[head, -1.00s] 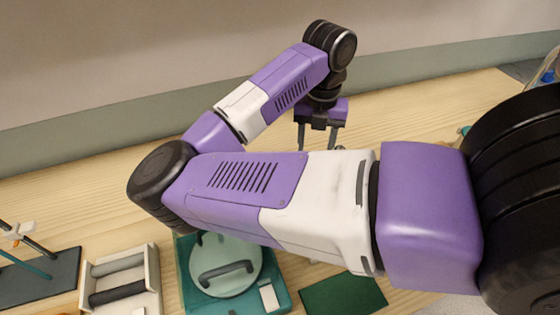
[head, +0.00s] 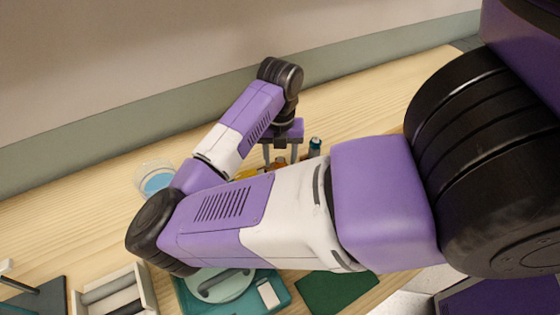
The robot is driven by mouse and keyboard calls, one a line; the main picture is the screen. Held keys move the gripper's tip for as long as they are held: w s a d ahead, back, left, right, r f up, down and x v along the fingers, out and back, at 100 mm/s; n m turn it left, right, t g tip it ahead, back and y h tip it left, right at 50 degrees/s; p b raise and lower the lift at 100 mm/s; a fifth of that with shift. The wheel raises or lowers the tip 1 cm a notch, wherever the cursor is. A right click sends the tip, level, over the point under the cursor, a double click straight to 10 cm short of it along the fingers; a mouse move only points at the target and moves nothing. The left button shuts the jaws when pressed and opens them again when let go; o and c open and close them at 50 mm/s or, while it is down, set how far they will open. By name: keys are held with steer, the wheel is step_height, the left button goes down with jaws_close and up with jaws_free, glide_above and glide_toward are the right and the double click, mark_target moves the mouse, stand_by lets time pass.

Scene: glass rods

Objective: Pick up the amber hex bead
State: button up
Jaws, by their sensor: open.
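My gripper (head: 281,155) points down over the far part of the wooden table, its two fingers apart. A small amber-orange thing (head: 280,162) shows between and just behind the fingers. It is too small and too covered to tell whether it is the hex bead, or whether the fingers touch it. A yellow thing (head: 246,174) lies just left of the gripper, partly hidden by my arm. My forearm covers the table in front of the gripper.
A small dark bottle with a teal cap (head: 315,147) stands close right of the gripper. A clear dish with blue contents (head: 156,180) is at left. A teal tray (head: 282,284), a dark green mat (head: 335,292) and a white rod holder (head: 150,282) lie nearer. Far-right table is clear.

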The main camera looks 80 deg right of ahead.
steer(key=shift+c, duration=0.2)
jaws_close()
steer(key=shift+r, duration=0.1)
step_height(320, 180, up, 20)
steer(key=b, duration=0.1)
steer(key=shift+b, duration=0.35)
